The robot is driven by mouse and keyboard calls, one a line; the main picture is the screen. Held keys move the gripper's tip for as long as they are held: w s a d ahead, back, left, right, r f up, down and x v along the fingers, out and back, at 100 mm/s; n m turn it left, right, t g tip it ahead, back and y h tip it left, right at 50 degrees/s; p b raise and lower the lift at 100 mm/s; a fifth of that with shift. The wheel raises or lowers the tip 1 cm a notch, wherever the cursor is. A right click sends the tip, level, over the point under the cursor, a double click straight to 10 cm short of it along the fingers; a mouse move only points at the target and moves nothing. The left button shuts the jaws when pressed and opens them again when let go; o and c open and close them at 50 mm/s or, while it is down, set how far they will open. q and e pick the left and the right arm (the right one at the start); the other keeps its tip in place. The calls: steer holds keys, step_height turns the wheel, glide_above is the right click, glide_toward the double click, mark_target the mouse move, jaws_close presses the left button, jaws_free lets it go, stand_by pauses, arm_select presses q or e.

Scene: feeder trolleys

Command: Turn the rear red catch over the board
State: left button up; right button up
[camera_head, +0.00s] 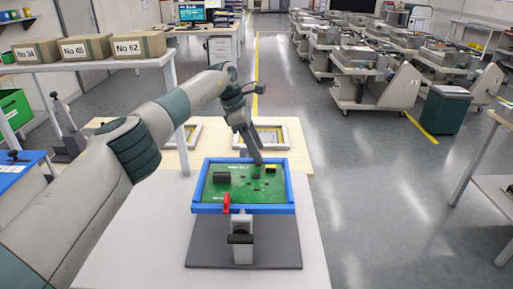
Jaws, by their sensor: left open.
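A green circuit board (224,188) lies in a blue frame (245,209), held up over a dark grey base plate (215,252) on a stand (241,248). A red catch (226,203) shows upright at the near edge of the frame, left of its middle. I cannot make out a red catch at the rear edge; my left gripper and arm cover part of it. My left gripper (257,160) points down at the rear edge of the frame, open. Whether it touches anything there I cannot tell. My right gripper is not in view.
Boxes (139,44) stand on a shelf at the left. Feeder trolleys (376,82) and a dark green bin (444,109) stand at the right. The floor right of the table is clear.

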arm_select(q)
steer(key=shift+a+r, duration=0.25)
steer(key=shift+r, duration=0.3)
steer(key=v, duration=1.6)
steer(key=shift+a, duration=0.1)
